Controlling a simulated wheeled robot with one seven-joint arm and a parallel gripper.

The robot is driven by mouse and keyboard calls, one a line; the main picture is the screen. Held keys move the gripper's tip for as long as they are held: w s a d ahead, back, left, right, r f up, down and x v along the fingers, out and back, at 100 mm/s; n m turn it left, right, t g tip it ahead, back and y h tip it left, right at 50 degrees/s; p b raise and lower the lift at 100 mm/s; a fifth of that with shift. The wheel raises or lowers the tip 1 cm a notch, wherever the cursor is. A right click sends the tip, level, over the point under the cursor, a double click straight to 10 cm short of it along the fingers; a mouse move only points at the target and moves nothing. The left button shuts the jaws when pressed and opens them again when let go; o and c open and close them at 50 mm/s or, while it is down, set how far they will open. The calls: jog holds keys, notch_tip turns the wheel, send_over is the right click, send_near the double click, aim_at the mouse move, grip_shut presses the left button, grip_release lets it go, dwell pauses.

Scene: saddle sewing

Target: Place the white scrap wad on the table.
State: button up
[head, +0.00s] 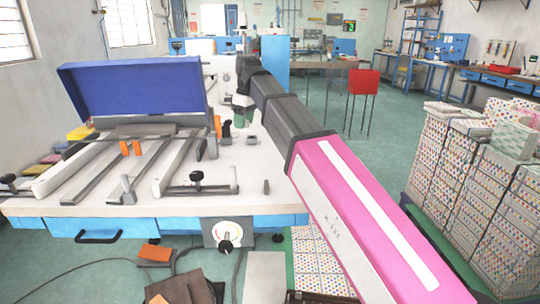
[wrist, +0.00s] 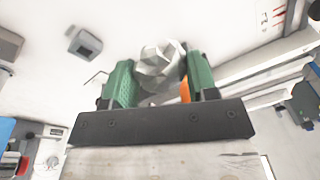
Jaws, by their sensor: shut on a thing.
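The white scrap wad (wrist: 160,62) is a crumpled, faceted lump between the two green fingers of my gripper (wrist: 160,76) in the wrist view. The gripper is shut on it. In the head view my gripper (head: 240,118) hangs at the far end of the arm, over the right part of the white table (head: 240,172). The wad is hard to make out there. The gap between the wad and the table top cannot be judged exactly.
A blue raised cover (head: 135,85) and several metal rails and clamps fill the table's left side. A small grey block (head: 266,187) sits near its right edge. Stacked patterned boxes (head: 465,190) stand at right. Bare white surface lies right of the rails.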

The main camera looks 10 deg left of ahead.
jog(key=s+d, duration=0.3)
jog(key=s, duration=0.3)
send_over(269, 154)
jog(key=f, duration=0.7)
jog(key=shift+d, duration=0.25)
jog(key=shift+f, duration=2.05)
jog(key=shift+f, duration=0.1)
jog(key=o, duration=0.9)
notch_tip(269, 154, up, 12)
jog(key=d, duration=0.1)
jog(key=shift+w+d, duration=0.35)
jog(key=shift+w, duration=0.05)
